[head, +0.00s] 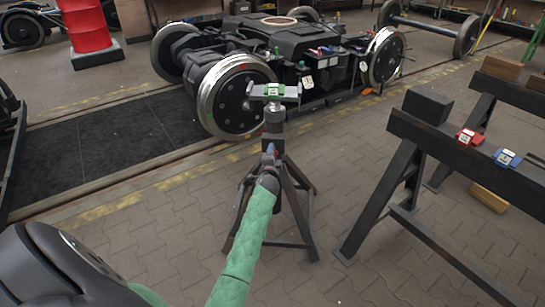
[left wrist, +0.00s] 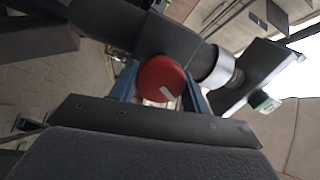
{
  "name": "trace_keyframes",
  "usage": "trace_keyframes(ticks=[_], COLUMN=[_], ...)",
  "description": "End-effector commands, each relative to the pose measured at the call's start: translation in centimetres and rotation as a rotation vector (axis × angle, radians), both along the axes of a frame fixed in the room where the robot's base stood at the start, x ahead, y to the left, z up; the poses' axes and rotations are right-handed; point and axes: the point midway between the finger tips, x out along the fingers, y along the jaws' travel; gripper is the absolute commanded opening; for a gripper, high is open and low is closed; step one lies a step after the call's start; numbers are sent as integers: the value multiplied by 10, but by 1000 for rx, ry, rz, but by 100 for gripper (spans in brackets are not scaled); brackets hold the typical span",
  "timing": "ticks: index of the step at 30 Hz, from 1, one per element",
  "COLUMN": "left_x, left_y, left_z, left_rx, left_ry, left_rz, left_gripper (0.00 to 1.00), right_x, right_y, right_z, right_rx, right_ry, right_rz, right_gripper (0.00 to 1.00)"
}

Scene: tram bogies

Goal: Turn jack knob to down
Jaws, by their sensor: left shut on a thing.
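The jack stands on a dark tripod (head: 312,222) in the middle of the head view, with a metal column (head: 274,118) and a small green-and-white top piece (head: 275,91). My left gripper (head: 269,154), on the green-sleeved arm, reaches the jack's column from the front. In the left wrist view, the round red jack knob (left wrist: 158,76) with a white pointer mark sits between the blue fingers of my left gripper (left wrist: 160,88). The gripper is shut on the knob. The mark points to the lower right in that view. My right gripper is not in view.
A tram bogie (head: 240,60) with large wheels stands behind the jack. A black trestle (head: 455,150) at the right carries a red piece (head: 468,138) and a blue piece (head: 507,158). A red drum (head: 86,27) stands at the far left. Paved floor around the tripod is clear.

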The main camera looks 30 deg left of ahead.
Motion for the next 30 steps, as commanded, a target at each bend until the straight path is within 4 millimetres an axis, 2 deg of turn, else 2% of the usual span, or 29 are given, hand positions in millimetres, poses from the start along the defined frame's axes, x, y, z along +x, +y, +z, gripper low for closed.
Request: trace_keyframes(ticks=[15,30], left_x=[-1,-1], left_y=[1,1], left_z=[-1,-1], left_rx=[-322,-391], left_ry=[-165,-201], left_rz=[1,1], left_gripper=[24,24], right_x=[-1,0], right_y=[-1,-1], right_z=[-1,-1], right_rx=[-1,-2], right_ry=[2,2], right_rz=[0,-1], right_gripper=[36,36])
